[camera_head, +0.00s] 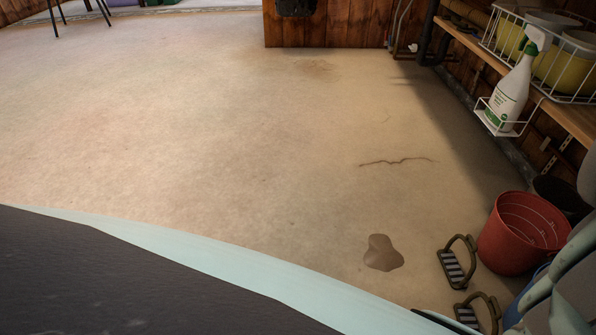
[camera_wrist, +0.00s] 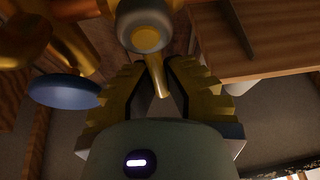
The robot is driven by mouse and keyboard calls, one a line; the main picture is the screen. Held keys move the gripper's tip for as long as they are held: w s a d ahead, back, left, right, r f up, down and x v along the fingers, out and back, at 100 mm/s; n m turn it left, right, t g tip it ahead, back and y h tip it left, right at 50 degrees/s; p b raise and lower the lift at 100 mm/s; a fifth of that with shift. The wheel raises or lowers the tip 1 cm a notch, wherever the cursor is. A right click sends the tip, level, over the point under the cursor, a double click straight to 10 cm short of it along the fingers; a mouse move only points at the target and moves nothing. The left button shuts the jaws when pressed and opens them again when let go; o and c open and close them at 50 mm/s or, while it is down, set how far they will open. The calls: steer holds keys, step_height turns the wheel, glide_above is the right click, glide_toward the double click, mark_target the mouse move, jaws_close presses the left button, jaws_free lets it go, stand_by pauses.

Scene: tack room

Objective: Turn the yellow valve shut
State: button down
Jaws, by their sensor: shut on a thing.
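The yellow valve (camera_wrist: 144,28) shows at the top of the wrist view, with a rounded grey-centred hub and a short yellow lever pointing down toward me. My gripper (camera_wrist: 160,68) is shut on this lever, with one finger on each side of it. The lever's lower end reaches between the fingers. The exact contact is dark and hard to make out. The head view shows neither the valve nor the gripper's fingers.
A blue disc-shaped part (camera_wrist: 64,91) and brass pipework (camera_wrist: 72,45) are close left of my gripper. A wooden shelf (camera_wrist: 265,45) is at right. In the head view, a red bucket (camera_head: 522,235), stirrups (camera_head: 456,262) and a puddle (camera_head: 382,253) are on the floor.

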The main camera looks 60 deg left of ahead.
stand_by(0.3)
steer(key=c, duration=1)
jaws_free()
steer(key=shift+d, duration=0.1)
steer(key=v, duration=1.2)
steer(key=shift+w+r, duration=0.1)
